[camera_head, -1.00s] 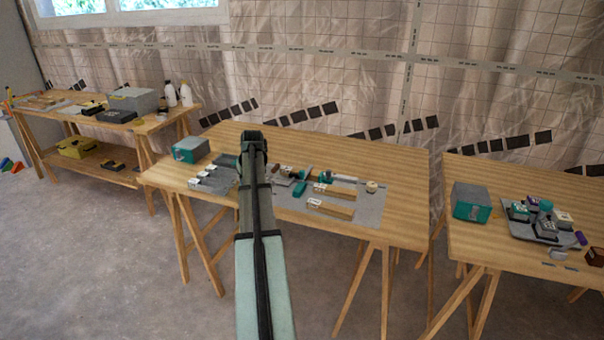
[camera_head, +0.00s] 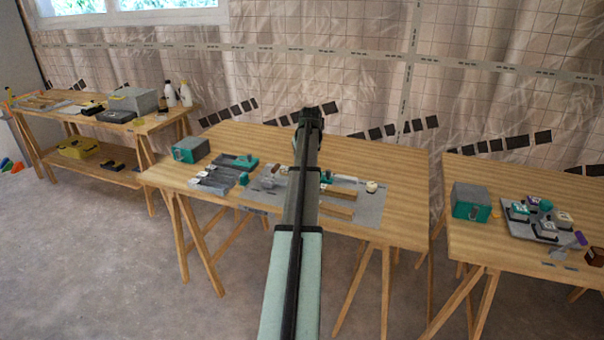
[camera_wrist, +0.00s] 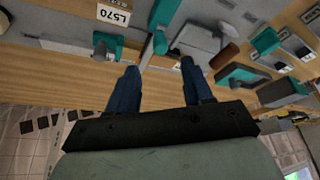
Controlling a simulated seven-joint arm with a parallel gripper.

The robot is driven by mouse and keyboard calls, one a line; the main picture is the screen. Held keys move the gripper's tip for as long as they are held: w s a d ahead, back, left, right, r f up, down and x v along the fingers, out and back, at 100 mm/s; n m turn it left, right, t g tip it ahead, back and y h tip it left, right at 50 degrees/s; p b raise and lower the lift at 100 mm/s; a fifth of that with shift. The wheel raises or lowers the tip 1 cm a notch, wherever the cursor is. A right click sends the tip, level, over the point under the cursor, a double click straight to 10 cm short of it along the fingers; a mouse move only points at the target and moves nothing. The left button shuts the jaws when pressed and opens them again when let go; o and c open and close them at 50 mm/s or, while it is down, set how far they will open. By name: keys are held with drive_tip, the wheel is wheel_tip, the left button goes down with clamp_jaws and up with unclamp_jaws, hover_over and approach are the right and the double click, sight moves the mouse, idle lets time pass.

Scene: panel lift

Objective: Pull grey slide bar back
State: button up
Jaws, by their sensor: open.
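My gripper (camera_head: 309,116) is raised over the middle table, seen from behind; its fingers are not clear in the head view. In the wrist view its two dark blue fingers (camera_wrist: 159,66) are apart with nothing held between them. A teal upright piece (camera_wrist: 157,30) shows beyond the gap, with a grey block (camera_wrist: 200,40) to its right. The grey panel (camera_head: 370,207) on the middle table carries wooden bars and small teal parts. My arm hides part of it. I cannot tell which grey part is the slide bar.
A slotted grey tray (camera_head: 214,181) and a teal-grey box (camera_head: 190,149) stand on the left of the middle table. The right table holds a teal-grey box (camera_head: 470,201). The middle table's right part is bare.

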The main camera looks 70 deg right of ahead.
drive_tip(key=x, duration=0.9)
drive_tip(key=shift+w+f, duration=0.1)
clamp_jaws()
idle(0.5)
